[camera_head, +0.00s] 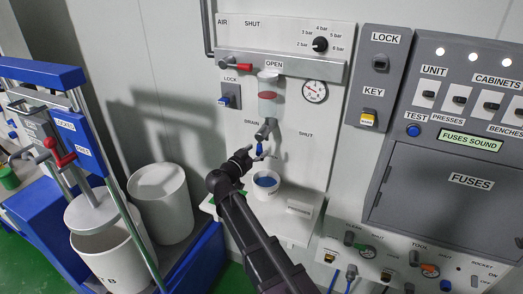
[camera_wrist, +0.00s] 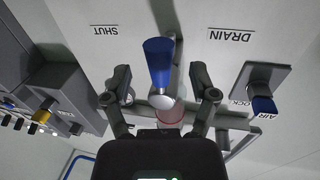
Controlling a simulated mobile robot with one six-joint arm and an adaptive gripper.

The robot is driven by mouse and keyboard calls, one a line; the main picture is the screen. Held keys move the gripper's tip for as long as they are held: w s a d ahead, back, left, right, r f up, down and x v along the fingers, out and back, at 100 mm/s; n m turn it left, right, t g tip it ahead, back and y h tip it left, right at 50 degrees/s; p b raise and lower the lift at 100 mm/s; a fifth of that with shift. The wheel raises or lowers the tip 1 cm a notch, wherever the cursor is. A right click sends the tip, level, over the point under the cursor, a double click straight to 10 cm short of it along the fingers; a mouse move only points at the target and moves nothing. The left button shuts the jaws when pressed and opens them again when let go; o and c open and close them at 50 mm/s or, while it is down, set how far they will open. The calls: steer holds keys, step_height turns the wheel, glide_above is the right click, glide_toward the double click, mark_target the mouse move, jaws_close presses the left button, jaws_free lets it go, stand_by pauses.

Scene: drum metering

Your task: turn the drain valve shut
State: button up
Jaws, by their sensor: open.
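The drain valve has a blue handle (camera_head: 259,148) that hangs down below the clear filter bowl (camera_head: 268,95), between the DRAIN label (camera_head: 251,122) and the SHUT label (camera_head: 305,134). In the wrist view the blue handle (camera_wrist: 159,62) and its round metal hub (camera_wrist: 161,98) lie between my spread fingers. My gripper (camera_wrist: 161,84) is open, with a gap on both sides of the handle. In the head view my gripper (camera_head: 251,156) is at the handle, and contact there cannot be told.
A white cup with blue contents (camera_head: 266,184) stands below the valve on a white ledge. A blue lock tab (camera_wrist: 263,105) is beside the DRAIN label in the wrist view. A pressure gauge (camera_head: 314,91) and a red-handled lever (camera_head: 252,65) are above.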

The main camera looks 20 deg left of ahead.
steer(key=shift+w+d, duration=0.2)
steer(key=shift+w, duration=0.5)
